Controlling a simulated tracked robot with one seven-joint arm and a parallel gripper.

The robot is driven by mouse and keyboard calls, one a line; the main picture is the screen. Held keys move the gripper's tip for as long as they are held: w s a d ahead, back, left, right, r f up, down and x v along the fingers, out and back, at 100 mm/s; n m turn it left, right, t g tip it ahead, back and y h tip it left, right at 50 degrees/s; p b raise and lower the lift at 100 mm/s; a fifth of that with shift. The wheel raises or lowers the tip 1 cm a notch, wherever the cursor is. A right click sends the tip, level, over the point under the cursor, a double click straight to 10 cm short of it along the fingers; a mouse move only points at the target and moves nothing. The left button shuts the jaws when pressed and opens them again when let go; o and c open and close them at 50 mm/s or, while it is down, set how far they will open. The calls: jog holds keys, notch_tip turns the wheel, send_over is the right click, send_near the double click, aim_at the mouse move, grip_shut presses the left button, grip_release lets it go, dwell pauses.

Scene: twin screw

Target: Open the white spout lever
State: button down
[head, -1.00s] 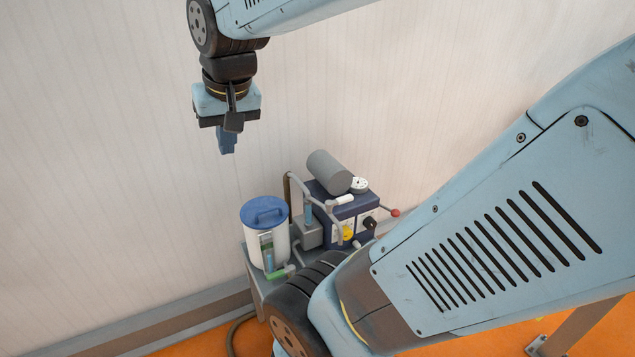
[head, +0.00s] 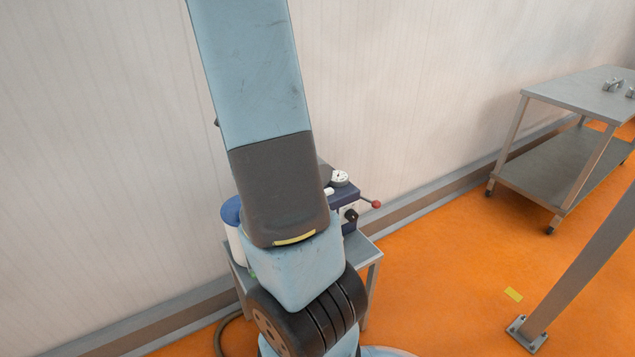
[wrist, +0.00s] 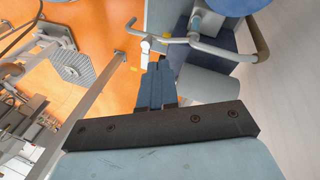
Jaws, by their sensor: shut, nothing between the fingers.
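The white spout lever (wrist: 145,45) shows in the wrist view as a small upright white piece by the end of a grey pipe (wrist: 215,48). It lies just beyond the tips of my gripper (wrist: 158,70), slightly to their left. My gripper's blue fingers are together with nothing between them. I cannot tell how far the tips are from the lever, and I see no clear contact. In the head view my arm hides my gripper and most of the machine; a small white piece (head: 328,191) shows beside the arm, perhaps the lever.
The machine's blue box (head: 347,196) carries a red-knobbed rod (head: 371,203) at its right, on a grey stand (head: 367,254) by the wall. A blue-lidded white container (head: 234,240) is partly hidden at left. A metal trolley (head: 575,97) and a post (head: 585,270) stand right.

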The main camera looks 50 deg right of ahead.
jog(key=s+d+f+m+g, duration=0.1)
jog(key=d+f+m+g, duration=0.2)
jog(key=d+f+m, duration=0.2)
jog(key=d+f, duration=0.2)
jog(key=d, duration=0.2)
jog(key=shift+s+d+g+h, duration=0.3)
jog(key=shift+d, duration=0.05)
jog(key=x, duration=1)
jog(key=shift+w, duration=0.1)
